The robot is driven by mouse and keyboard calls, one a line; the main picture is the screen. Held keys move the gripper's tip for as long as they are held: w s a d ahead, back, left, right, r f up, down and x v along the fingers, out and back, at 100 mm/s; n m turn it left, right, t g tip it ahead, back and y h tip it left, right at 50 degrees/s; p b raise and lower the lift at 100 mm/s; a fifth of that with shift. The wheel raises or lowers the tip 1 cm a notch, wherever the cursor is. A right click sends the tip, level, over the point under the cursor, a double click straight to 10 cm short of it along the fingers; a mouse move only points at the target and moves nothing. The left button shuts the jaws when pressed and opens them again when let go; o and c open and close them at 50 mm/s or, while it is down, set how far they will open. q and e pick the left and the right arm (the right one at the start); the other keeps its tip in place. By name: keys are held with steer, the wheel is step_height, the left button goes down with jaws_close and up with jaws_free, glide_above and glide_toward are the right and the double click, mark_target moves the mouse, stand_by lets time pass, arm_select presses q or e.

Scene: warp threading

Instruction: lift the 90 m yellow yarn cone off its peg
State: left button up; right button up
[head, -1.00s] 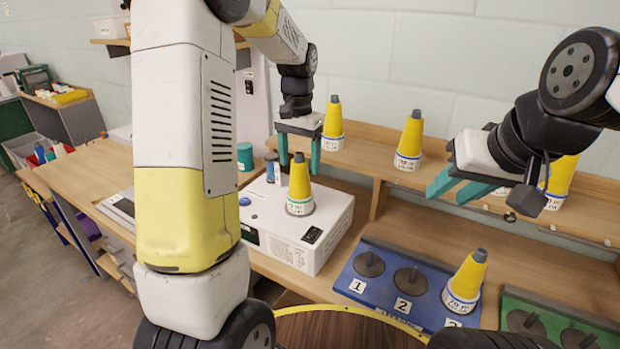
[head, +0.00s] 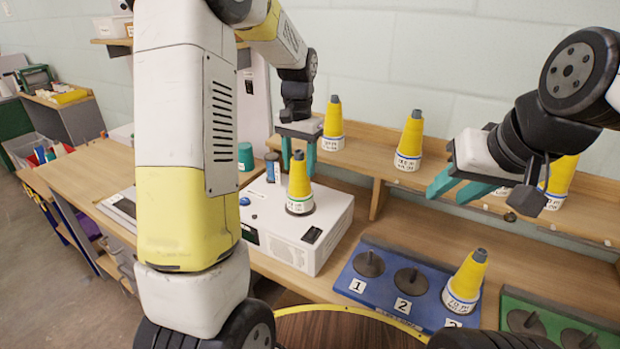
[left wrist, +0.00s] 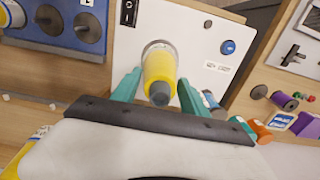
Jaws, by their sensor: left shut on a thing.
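A yellow yarn cone (head: 299,182) with a grey tip and a white label band stands upright on the white box-shaped machine (head: 325,235). Its label is too small to read surely as 90 m. My left gripper (head: 299,168) is shut on this cone from above, one teal finger on each side. The left wrist view shows the cone (left wrist: 159,70) between the fingers (left wrist: 157,88). The peg under the cone is hidden; a dark rim shows at its foot. My right gripper (head: 458,188) is open and empty in front of the shelf.
More yellow cones stand on the wooden shelf (head: 375,160). Another cone (head: 465,285) stands on the blue board (head: 385,310) by label 3; pegs 1 and 2 are bare. A green board (head: 550,330) is at right. A blue spool (head: 272,168) stands behind the held cone.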

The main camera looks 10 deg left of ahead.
arm_select(q)
step_height(320, 180, up, 8)
steer(key=shift+f, duration=0.25)
stand_by(0.6)
